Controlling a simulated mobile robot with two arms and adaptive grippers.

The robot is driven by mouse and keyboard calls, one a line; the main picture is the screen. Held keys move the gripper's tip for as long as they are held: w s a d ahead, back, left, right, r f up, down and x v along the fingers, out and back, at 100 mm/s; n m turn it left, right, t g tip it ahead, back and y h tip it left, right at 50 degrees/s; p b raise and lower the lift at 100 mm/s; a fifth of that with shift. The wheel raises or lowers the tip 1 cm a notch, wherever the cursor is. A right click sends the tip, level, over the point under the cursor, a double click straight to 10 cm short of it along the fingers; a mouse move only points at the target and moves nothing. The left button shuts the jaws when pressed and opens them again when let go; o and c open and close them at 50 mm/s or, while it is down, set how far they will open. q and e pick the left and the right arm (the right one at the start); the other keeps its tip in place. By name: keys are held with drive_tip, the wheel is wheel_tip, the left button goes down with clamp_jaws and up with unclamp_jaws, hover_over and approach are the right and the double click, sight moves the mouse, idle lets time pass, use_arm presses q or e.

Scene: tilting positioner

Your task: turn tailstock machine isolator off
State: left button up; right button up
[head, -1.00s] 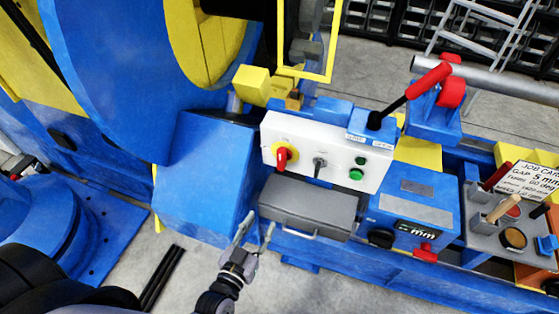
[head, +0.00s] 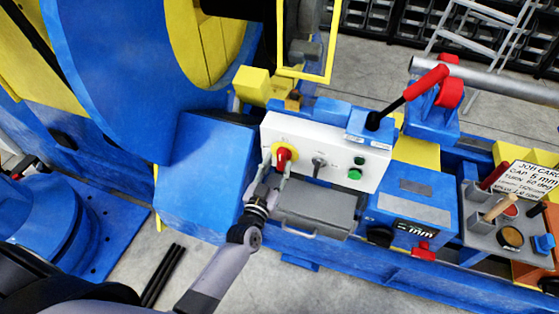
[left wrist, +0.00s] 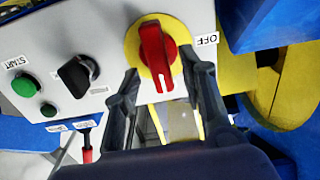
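The isolator is a red rotary handle (head: 283,154) on a yellow round plate, at the left end of a white control panel (head: 335,150). In the left wrist view the red handle (left wrist: 157,56) stands roughly upright, slightly tilted, with an "OFF" label (left wrist: 206,39) beside the yellow plate. My left gripper (head: 274,160) is open, its two fingers apart just below and around the lower part of the handle; it also shows in the left wrist view (left wrist: 163,75). I cannot tell whether the fingers touch the handle. My right gripper is not in view.
A black selector switch (left wrist: 75,75) and green buttons (left wrist: 24,85) sit on the same panel. A grey drawer-like box (head: 318,207) lies below the panel. A lever with a red grip (head: 428,81) rises at the panel's right. A large blue housing (head: 200,175) stands left.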

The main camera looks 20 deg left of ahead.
use_arm(q)
drive_tip(key=shift+w, duration=1.1)
drive_tip(key=shift+c, duration=0.5)
clamp_jaws()
